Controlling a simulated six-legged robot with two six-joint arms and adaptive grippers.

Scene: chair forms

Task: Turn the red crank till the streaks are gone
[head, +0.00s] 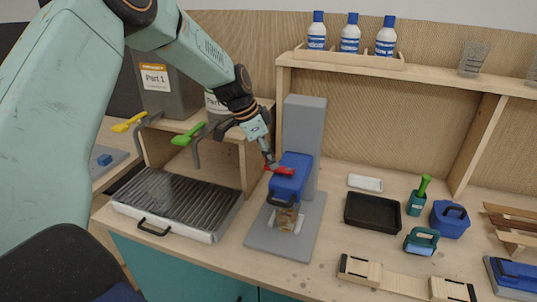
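The red crank (284,170) sits on top of the blue mixer head (290,184), which is fixed to a grey upright stand (303,130). A clear cup (287,220) with brownish contents stands under the head on the grey base. The cup is small in view and partly hidden by the head, so I cannot make out its streaks clearly. My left gripper (270,160) reaches down from the upper left, with its fingertips at the crank's left end. The fingers are too small to tell whether they grip it. My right gripper is not in view.
A grated tray (178,203) lies to the left. Paint containers with yellow (127,123) and green (187,136) levers stand behind it. A black tray (372,212), blue box (450,220) and wooden block fixture (405,280) are to the right. Bottles (350,36) stand on the upper shelf.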

